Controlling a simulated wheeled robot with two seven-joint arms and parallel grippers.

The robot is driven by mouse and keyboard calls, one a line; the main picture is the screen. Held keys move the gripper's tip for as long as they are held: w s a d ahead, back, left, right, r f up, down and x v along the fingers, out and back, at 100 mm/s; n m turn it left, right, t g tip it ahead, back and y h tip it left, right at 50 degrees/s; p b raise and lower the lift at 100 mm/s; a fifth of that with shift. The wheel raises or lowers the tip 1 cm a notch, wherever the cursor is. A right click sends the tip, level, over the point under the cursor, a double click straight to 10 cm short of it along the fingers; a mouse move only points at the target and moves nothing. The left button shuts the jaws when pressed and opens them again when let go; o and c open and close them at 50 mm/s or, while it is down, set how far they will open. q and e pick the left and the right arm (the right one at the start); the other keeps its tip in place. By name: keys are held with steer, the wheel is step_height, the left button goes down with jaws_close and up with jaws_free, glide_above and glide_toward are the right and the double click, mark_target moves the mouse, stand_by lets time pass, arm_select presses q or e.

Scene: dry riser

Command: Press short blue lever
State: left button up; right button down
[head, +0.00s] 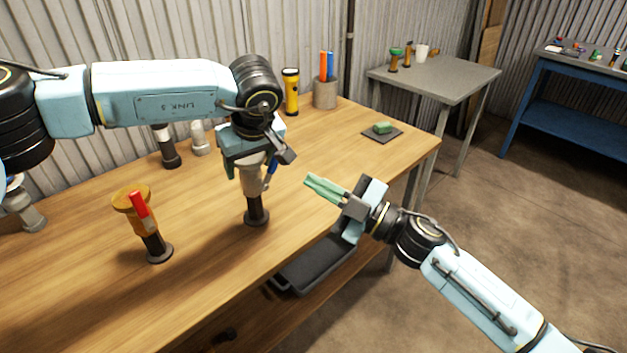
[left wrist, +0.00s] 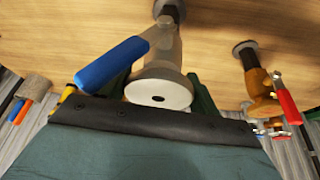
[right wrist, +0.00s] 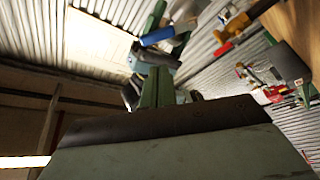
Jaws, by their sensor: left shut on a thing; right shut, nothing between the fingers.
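A pale grey riser (head: 252,190) with a black lower pipe stands upright on the wooden bench. Its blue lever (head: 272,168) sticks out to the right in the head view. In the left wrist view the blue lever (left wrist: 110,63) angles off the riser's body beside its round white top (left wrist: 160,92). My left gripper (head: 250,168) is shut on the riser from above, one finger each side of its body. My right gripper (head: 308,184) is shut and empty, right of the riser and apart from the lever. The right wrist view shows the blue lever (right wrist: 158,36) beyond the fingertips.
An orange riser (head: 136,203) with a red lever stands left on the bench (head: 330,145). Partly hidden grey risers stand behind my left arm. A yellow flashlight (head: 291,92), a pen cup (head: 325,94) and a green sponge (head: 383,127) are further back. The bench's right half is mostly clear.

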mark_target(272, 168)
steer(key=shift+s+d+n+h, duration=0.3)
steer(key=shift+s+d+n, duration=0.15)
steer(key=shift+d+n, duration=0.2)
steer(key=x, duration=1)
